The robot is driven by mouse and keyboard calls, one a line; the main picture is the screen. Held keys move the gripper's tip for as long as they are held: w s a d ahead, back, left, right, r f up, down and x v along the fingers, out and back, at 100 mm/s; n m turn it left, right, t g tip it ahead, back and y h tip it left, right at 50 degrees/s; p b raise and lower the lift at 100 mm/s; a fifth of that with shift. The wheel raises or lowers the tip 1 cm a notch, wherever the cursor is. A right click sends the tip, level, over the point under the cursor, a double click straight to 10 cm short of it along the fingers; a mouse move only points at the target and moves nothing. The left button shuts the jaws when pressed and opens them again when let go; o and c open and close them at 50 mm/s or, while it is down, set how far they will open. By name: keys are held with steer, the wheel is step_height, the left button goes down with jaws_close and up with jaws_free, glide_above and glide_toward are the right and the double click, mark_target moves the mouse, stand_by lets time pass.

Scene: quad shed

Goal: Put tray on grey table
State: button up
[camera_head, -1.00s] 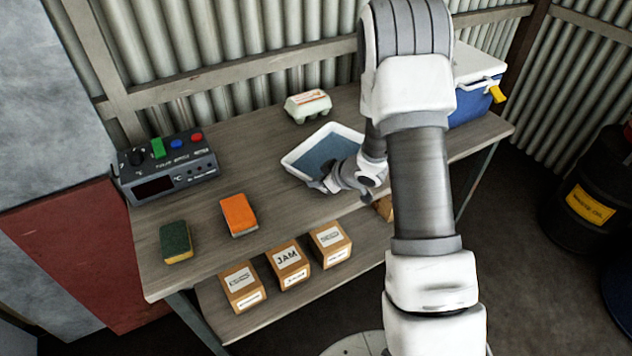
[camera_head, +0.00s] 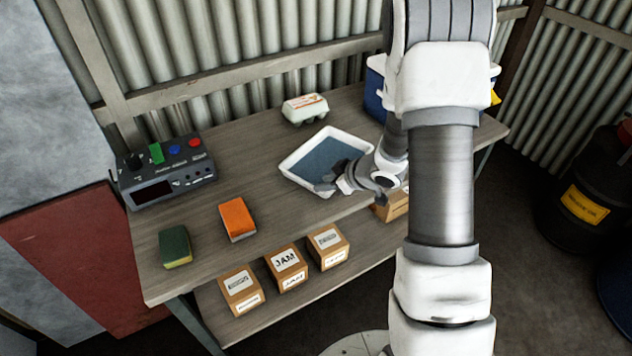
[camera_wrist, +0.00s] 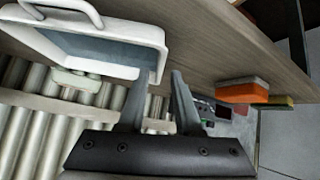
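The tray (camera_head: 292,180) is white-rimmed with a blue-grey inside. It rests on the grey-brown wooden table (camera_head: 262,185), near the middle. No other table can be made out. My gripper (camera_head: 333,187) is at the tray's front right side, low over the rim. In the wrist view the tray (camera_wrist: 110,24) fills the upper left, and the two fingers of my gripper (camera_wrist: 158,77) stand apart. The tray's end wall lies close to the fingertips, in line with the gap. I cannot tell whether a finger touches it. My arm hides part of the table's right side.
An egg carton (camera_head: 305,108) stands behind the tray. An orange sponge (camera_head: 238,218), a green sponge (camera_head: 175,246) and a control box (camera_head: 165,172) are to the left. A blue cooler (camera_head: 374,95) is behind my arm. Labelled boxes (camera_head: 286,267) sit on the lower shelf.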

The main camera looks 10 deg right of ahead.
steer(key=s+d+r+m+t+h+p, duration=0.1)
steer(key=s+d+r+m+h, duration=0.25)
steer(key=r, duration=0.75)
steer(key=s+d+r+m+t+h, duration=0.1)
steer(key=s+d+r+m+h, duration=0.2)
steer(key=r, duration=0.8)
steer(key=s+a+r+m+g, duration=0.1)
steer(key=s+a+r+g, duration=0.1)
steer(key=s, duration=0.8)
steer(key=s+a+r+m+g+y, duration=0.1)
steer(key=s+a+r, duration=0.2)
steer(key=s+a, duration=0.3)
steer(key=s, duration=0.4)
steer(key=shift+s+r+g, duration=0.35)
steer(key=shift+r+g, duration=0.05)
step_height(320, 180, up, 3)
steer(key=p, duration=0.3)
steer(key=shift+y, duration=0.25)
